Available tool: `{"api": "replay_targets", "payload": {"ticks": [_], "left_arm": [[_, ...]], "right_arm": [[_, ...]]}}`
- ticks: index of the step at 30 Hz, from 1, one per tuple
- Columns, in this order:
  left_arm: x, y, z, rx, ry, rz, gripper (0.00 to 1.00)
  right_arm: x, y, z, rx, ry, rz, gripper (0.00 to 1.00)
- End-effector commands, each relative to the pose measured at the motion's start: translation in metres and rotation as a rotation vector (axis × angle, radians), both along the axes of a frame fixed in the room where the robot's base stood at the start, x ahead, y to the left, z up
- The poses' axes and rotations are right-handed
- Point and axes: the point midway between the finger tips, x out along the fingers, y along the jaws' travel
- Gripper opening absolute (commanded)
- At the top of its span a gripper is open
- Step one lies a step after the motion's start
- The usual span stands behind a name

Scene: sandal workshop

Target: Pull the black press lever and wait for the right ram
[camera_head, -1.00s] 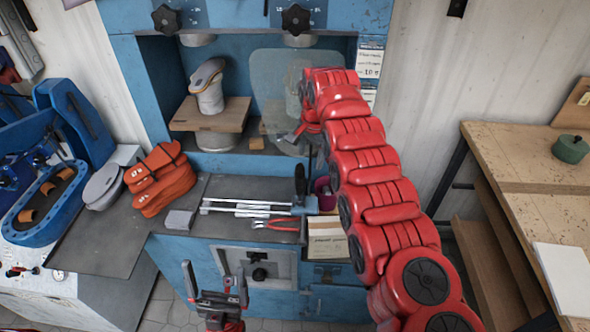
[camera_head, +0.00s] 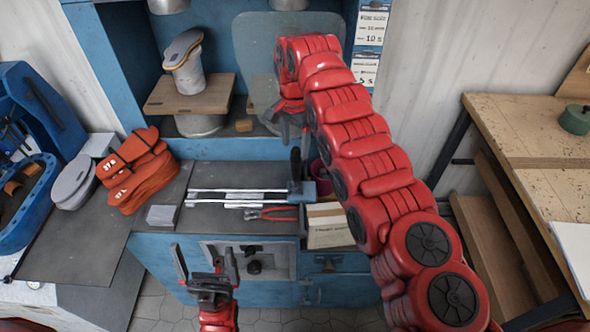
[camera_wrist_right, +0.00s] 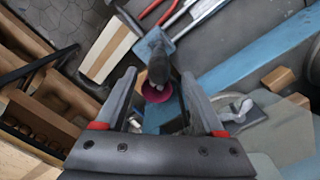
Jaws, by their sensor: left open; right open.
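The black press lever (camera_head: 295,166) stands upright at the right end of the blue press's front shelf. In the right wrist view its black knob (camera_wrist_right: 158,64) shows between and beyond the fingertips, apart from them. My right gripper (camera_head: 286,124) is open and empty, above and behind the lever in the head view; its two fingers (camera_wrist_right: 163,88) are spread. The right ram (camera_head: 289,4) is a metal cylinder at the top edge, mostly cut off, above a clear guard (camera_head: 256,55). My left gripper (camera_head: 205,262) is open and empty in front of the press cabinet.
Left of the guard, a sandal form (camera_head: 185,66) stands on a wooden board (camera_head: 160,97). A magenta cup (camera_wrist_right: 158,92) is close to the lever. A wooden bench (camera_head: 525,130) is at right.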

Motion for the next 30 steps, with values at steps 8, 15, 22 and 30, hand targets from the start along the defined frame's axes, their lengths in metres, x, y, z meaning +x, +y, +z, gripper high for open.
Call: {"api": "replay_targets", "payload": {"ticks": [8,15,22,30], "left_arm": [[0.0,0.0,0.024,0.0,0.001,0.0,1.0],[0.0,0.0,0.027,0.0,0.0,0.0,1.0],[0.0,0.0,0.027,0.0,0.001,0.0,1.0],[0.0,0.0,0.027,0.0,0.001,0.0,1.0]], "right_arm": [[-0.001,-0.001,-0.05,0.001,0.004,-0.002,0.71],[0.0,0.0,-0.082,-0.001,0.002,0.0,0.71],[0.001,0.0,-0.087,0.001,-0.004,0.0,0.71],[0.001,0.0,-0.086,0.001,-0.004,-0.001,0.44]]}}
